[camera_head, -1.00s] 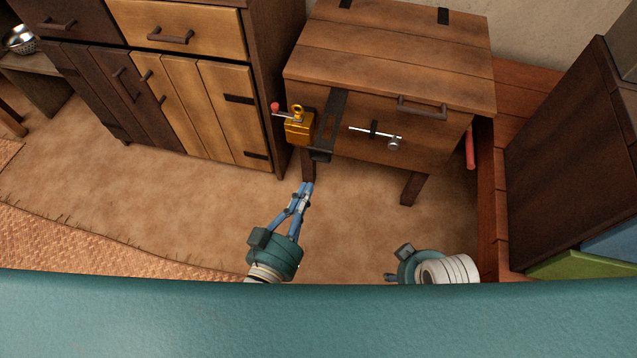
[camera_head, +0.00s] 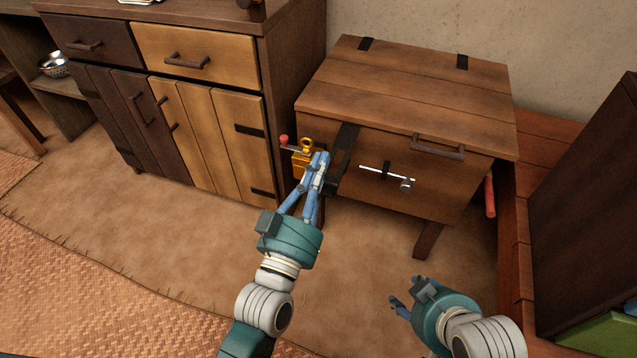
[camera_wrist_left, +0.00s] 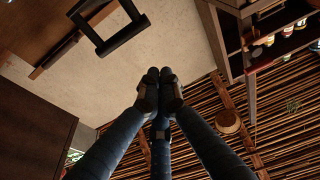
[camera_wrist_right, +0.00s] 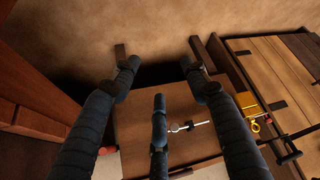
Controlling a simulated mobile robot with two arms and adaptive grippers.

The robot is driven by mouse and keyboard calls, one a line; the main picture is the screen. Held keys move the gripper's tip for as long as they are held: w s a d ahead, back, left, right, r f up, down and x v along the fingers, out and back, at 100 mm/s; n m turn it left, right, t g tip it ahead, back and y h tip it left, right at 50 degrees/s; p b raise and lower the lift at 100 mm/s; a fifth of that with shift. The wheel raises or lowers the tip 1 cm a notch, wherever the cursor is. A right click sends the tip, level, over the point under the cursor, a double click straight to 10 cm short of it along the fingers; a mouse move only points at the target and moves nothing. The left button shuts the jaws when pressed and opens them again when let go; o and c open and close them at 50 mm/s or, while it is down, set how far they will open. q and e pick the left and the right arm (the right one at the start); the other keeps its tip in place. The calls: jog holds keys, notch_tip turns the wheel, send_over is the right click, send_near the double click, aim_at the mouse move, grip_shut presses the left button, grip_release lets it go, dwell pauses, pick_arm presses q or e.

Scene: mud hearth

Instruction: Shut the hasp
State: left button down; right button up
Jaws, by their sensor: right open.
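The wooden chest (camera_head: 410,95) carries a dark metal hasp strap (camera_head: 347,145) at the left of its front. In the left wrist view the hasp (camera_wrist_left: 128,33) is a dark slotted loop standing out, apart from the fingertips. My left gripper (camera_head: 322,157) is shut and appears empty, in front of the hasp's lower part and partly hiding it. A yellow padlock-like piece (camera_head: 298,161) with a ring sits just left of the fingertips; it also shows in the right wrist view (camera_wrist_right: 247,103). My right gripper (camera_head: 406,291) is open and empty, low in front of the chest.
A silver sliding bolt (camera_head: 380,172) and a dark handle (camera_head: 437,147) are on the chest front. A red knob (camera_head: 284,139) sticks out by the yellow piece. A cabinet (camera_head: 205,90) stands left, a dark panel (camera_head: 590,200) right. The floor (camera_head: 190,230) in front is clear.

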pick_arm(q)
jog(key=f, duration=0.2)
jog(key=f+b, duration=0.1)
jog(key=f, duration=0.1)
jog(key=shift+s+a, duration=0.1)
jog(key=shift+s, duration=0.25)
pick_arm(e)
jog(key=w+a+r+t+y, duration=0.1)
jog(key=w+a+r+t, duration=0.1)
jog(key=w+r+t, duration=0.2)
jog(key=w+r, duration=0.1)
jog(key=w, duration=0.2)
jog(key=shift+w+a+r, duration=0.15)
jog(key=shift+w+a, duration=0.1)
jog(key=shift+a, duration=0.05)
